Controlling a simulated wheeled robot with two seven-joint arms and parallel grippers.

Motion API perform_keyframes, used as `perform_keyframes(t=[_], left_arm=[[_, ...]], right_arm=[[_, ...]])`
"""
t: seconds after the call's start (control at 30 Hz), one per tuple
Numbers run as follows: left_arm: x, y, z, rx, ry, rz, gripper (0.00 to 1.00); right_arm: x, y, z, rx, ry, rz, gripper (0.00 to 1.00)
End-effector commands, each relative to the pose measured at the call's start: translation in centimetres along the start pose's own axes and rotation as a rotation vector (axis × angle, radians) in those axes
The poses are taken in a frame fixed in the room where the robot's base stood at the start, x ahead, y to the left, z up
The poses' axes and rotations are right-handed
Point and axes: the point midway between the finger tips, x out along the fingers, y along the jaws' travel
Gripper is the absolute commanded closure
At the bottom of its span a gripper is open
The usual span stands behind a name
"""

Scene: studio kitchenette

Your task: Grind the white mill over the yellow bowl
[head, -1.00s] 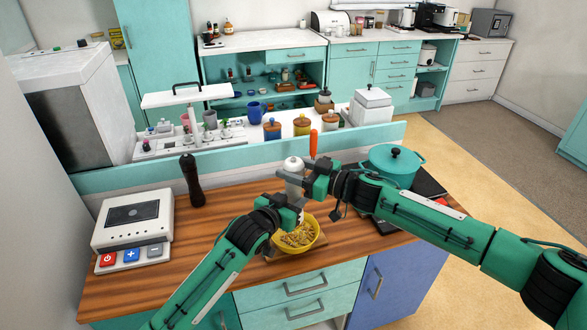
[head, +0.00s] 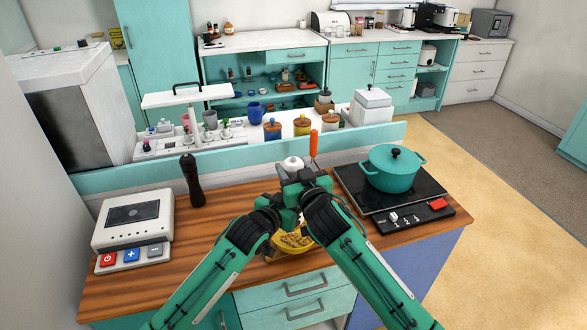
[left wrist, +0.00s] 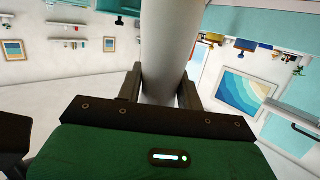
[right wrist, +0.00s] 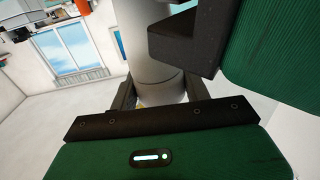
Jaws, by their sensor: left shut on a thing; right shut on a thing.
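The white mill stands upright above the bowl, its rounded top (head: 292,162) showing over my grippers. Its pale body passes between the fingers in the left wrist view (left wrist: 172,45) and the right wrist view (right wrist: 152,52). My right gripper (head: 297,179) is shut on the mill's upper part. My left gripper (head: 287,206) is shut on it lower down. The yellow bowl (head: 284,251) holds yellowish pieces and sits on the wooden counter below, partly hidden by my arms. The mill's lower end is hidden in the head view.
A teal pot (head: 392,172) stands on the black hob (head: 350,184) to the right. A dark mill (head: 191,180) stands at the back left, and a white device with buttons (head: 131,224) is at the left. An orange-handled tool (head: 314,145) rises just behind my grippers.

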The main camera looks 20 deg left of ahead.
Motion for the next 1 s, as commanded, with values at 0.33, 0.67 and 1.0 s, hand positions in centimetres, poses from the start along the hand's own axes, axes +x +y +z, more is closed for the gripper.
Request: perform_keyframes(t=[0.33,0.67,1.0], left_arm=[[0.01,0.13,0.12,0.001,-0.003,0.002,0.95],[0.01,0.04,0.14,0.001,-0.003,0.000,0.95],[0.00,0.00,0.05,0.000,-0.001,0.000,0.95]], right_arm=[[-0.05,-0.09,-0.17,0.003,0.001,0.069,0.75],[-0.06,0.07,-0.14,0.001,0.000,0.076,0.75],[-0.06,0.11,-0.03,0.000,-0.002,0.077,0.31]])
